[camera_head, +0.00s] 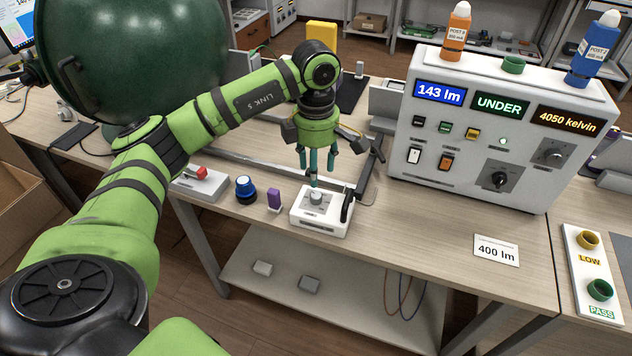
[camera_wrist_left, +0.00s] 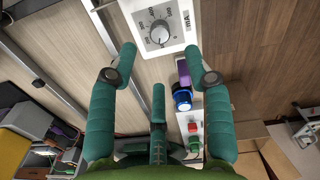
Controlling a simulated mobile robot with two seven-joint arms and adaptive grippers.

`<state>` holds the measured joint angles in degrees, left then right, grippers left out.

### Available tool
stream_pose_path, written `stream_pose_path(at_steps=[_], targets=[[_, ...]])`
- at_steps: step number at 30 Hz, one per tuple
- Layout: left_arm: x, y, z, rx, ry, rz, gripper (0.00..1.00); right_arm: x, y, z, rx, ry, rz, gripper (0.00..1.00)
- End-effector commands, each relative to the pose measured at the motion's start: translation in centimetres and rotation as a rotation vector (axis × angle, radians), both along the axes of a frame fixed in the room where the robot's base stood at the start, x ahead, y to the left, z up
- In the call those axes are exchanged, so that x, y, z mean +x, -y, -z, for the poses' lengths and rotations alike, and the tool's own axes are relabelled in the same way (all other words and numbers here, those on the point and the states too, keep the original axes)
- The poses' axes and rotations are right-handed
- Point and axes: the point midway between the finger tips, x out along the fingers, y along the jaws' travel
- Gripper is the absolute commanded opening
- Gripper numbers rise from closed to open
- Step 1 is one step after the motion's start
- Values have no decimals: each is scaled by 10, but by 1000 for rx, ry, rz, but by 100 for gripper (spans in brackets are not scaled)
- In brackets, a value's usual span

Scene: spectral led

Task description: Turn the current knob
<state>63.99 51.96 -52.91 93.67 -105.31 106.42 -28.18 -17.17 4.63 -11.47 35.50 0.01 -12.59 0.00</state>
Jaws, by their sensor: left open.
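The current knob (camera_head: 316,197) is a grey dial on top of a small white box (camera_head: 322,226) on the workbench. In the left wrist view the knob (camera_wrist_left: 160,33) sits in a scale with numbers and "mA". My left gripper (camera_head: 317,172) points down just above the knob, its green fingers spread and empty. In the wrist view the left gripper (camera_wrist_left: 160,60) has two fingertips on either side below the knob and a third finger lower in the middle. No finger visibly touches the knob. My right gripper is not in view.
The instrument (camera_head: 470,165) reads "143 lm", "UNDER" and "4050 kelvin". A "400 lm" card (camera_head: 496,250) lies in front. Left of the box stand a purple block (camera_head: 274,200), a blue knob (camera_head: 245,189) and a red-switch box (camera_head: 203,182). A black lever (camera_head: 346,205) rises at the box's right.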

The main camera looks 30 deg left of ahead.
Motion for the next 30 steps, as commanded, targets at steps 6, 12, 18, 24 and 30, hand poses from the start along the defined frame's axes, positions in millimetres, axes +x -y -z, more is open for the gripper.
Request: stream_pose_path(at_steps=[6,12,18,24,30], targets=[[0,1,-34,-2,1,1,50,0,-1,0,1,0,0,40],[0,0,-44,0,-1,1,50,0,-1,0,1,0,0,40],[0,1,-44,0,-1,1,50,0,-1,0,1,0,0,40],[0,0,-43,0,-1,1,50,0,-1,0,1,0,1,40],[0,0,-43,0,-1,1,50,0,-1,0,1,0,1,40]])
